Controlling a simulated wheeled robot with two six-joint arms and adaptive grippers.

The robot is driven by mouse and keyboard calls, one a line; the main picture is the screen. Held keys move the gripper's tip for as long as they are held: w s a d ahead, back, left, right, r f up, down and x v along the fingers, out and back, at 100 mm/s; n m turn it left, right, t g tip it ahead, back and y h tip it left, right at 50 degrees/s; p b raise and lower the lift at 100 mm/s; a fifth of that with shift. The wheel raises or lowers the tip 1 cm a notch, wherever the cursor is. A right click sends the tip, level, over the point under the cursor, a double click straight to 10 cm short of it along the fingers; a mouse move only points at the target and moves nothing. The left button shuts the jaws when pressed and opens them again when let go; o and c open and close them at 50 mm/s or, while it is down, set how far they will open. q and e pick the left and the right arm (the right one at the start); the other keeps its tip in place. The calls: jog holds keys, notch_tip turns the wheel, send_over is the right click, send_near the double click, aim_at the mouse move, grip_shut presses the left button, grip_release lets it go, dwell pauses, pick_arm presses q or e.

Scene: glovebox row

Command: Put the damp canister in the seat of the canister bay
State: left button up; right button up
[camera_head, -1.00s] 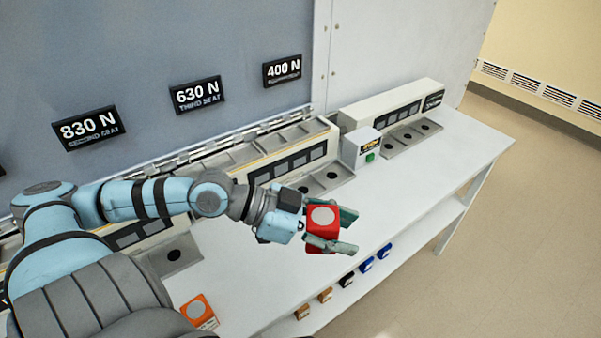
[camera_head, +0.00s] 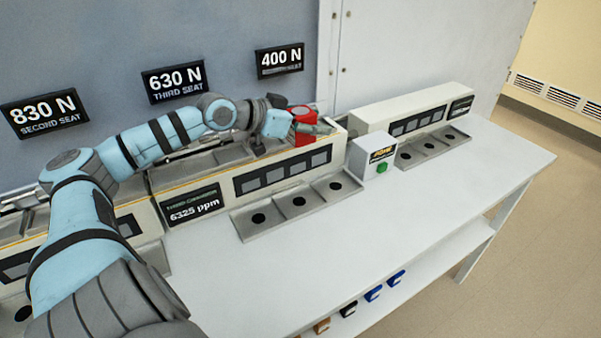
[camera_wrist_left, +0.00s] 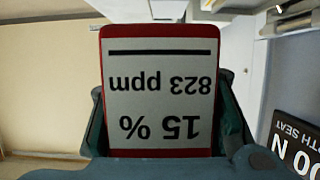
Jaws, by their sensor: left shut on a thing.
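My left gripper (camera_head: 310,127) is shut on a red canister (camera_head: 302,138), at the right end of the long bay (camera_head: 215,170) against the wall. In the left wrist view the canister (camera_wrist_left: 160,90) fills the middle between the fingers. Its pale label reads "15 %" and "823 ppm", upside down. The bay has a display reading "6325 ppm", a row of dark windows and a tray (camera_head: 280,218) with round holes in front. The arm hides part of the bay's top. I cannot tell whether the canister touches the bay. My right gripper is out of view.
Wall signs read "830 N" (camera_head: 45,113), "630 N" (camera_head: 174,82) and "400 N" (camera_head: 279,60). A white box with a green button (camera_head: 382,168) stands right of the bay, before a second bay (camera_head: 415,110). The front bench (camera_head: 280,280) is clear. Small coloured blocks line the shelf below.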

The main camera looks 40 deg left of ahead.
pick_arm(q)
send_over(309, 197)
notch_tip(309, 197, down, 5)
notch_tip(309, 197, down, 14)
jog(key=b, duration=0.4)
jog(key=shift+d+f, duration=0.1)
jog(key=shift+f, duration=0.2)
jog(key=shift+r, duration=0.1)
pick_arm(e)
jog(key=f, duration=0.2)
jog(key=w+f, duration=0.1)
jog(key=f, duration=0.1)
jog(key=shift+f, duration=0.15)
